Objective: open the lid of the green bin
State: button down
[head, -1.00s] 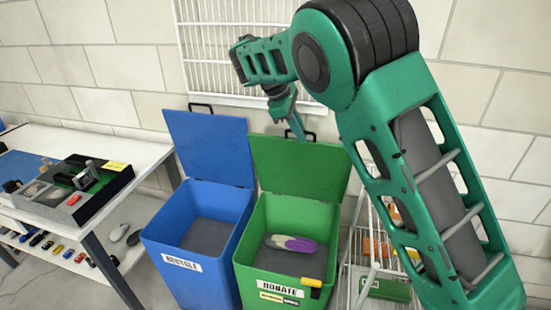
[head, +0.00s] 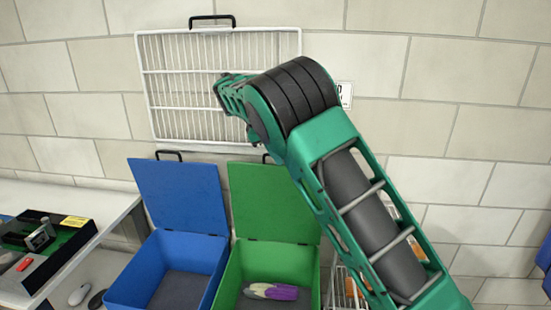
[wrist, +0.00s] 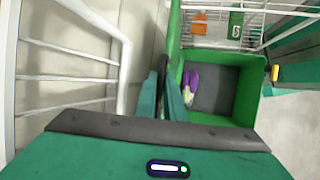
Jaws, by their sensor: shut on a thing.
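The green bin (head: 229,290) stands with its green lid (head: 270,200) raised upright against the wall side. A purple and white item (head: 270,291) lies inside. In the wrist view the bin's open inside (wrist: 235,85) shows to the right, with the lid (wrist: 174,35) nearly edge-on. My gripper (wrist: 164,100) is at the lid's top edge, its fingers either side of the black lid handle (wrist: 163,70) and shut on it. In the head view my arm hides the gripper, and only a bit of the handle (head: 267,158) shows.
A blue bin (head: 150,270) with its lid open stands directly left. A white wire rack (head: 185,75) hangs on the wall above. A table (head: 105,205) with a device is at far left, and a wire cart (head: 345,290) is right of the green bin.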

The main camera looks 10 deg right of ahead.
jog(key=c, duration=1.8)
grip_release()
jog(key=shift+s+a+f, duration=0.1)
jog(key=shift+a+f, duration=0.1)
jog(key=shift+f, duration=0.1)
jog(key=shift+c, duration=0.2)
jog(key=w+v, duration=0.1)
jog(key=v, duration=1)
jog(key=shift+s+d+r, duration=0.25)
jog(key=shift+s, duration=0.05)
jog(key=s+d+f+m+g+y, duration=0.15)
jog(key=s+d+m, duration=0.35)
jog(key=s+d, duration=0.6)
jog(key=s+d+f+m+g+y, duration=0.15)
jog(key=s+d+m, duration=0.45)
jog(key=d, duration=0.9)
jog(key=s+f+m+y, duration=0.1)
jog(key=s+f+m, duration=0.2)
jog(key=s, duration=0.8)
jog(key=s+f+m+t, duration=0.1)
jog(key=s+f+m, duration=0.2)
jog(key=s, duration=0.8)
jog(key=s+f+m+y, duration=0.1)
jog(key=s+f, duration=0.4)
jog(key=s, duration=0.7)
jog(key=shift+d+m+t+y, duration=0.3)
jog(key=shift+m, duration=0.6)
